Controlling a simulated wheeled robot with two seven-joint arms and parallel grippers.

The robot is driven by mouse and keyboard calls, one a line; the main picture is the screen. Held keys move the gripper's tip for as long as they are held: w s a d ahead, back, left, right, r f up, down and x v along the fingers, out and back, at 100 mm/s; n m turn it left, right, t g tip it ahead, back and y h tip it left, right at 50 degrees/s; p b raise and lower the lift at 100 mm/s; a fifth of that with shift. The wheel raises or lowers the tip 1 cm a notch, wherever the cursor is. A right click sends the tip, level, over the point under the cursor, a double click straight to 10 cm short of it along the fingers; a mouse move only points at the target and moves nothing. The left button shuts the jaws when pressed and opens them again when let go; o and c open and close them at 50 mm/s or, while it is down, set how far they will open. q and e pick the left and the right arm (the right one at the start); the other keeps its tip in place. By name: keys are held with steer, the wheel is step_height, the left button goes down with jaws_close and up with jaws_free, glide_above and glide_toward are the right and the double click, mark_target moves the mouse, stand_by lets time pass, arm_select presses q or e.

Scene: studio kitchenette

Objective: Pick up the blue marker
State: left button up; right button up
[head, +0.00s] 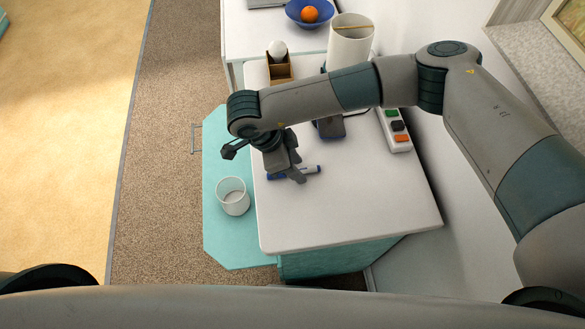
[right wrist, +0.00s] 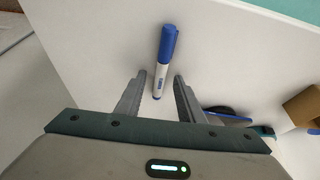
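The blue marker (head: 307,170) lies on the white countertop near its left edge, a white barrel with blue ends. In the right wrist view the marker (right wrist: 163,58) lies lengthwise, its blue cap pointing away and its lower end between the two fingers. My right gripper (head: 295,172) is above the marker and hides part of it in the head view. In the right wrist view my right gripper (right wrist: 160,84) is open, with a gap on each side of the marker. My left gripper is not in view.
A white cup (head: 233,196) stands on the lower teal surface (head: 240,250) left of the counter. A power strip (head: 396,130) lies at the right against the wall. A white canister (head: 350,42), a wooden box (head: 279,68) and a blue bowl (head: 294,14) stand farther back. The counter's near part is clear.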

mark_target(305, 168)
stand_by(0.3)
jaws_close()
steer(key=shift+r, duration=0.1)
steer(key=shift+r+b, duration=0.5)
steer(key=shift+b, duration=0.1)
step_height(305, 168, up, 2)
steer(key=shift+w+r+b, duration=0.1)
steer(key=shift+b, duration=0.75)
steer(key=s+d+r+b, duration=0.4)
steer(key=s+d+r, duration=0.2)
steer(key=s, duration=0.4)
steer(key=shift+d+r+b, duration=0.2)
steer(key=shift+r+b, duration=0.15)
steer(key=shift+r, duration=0.45)
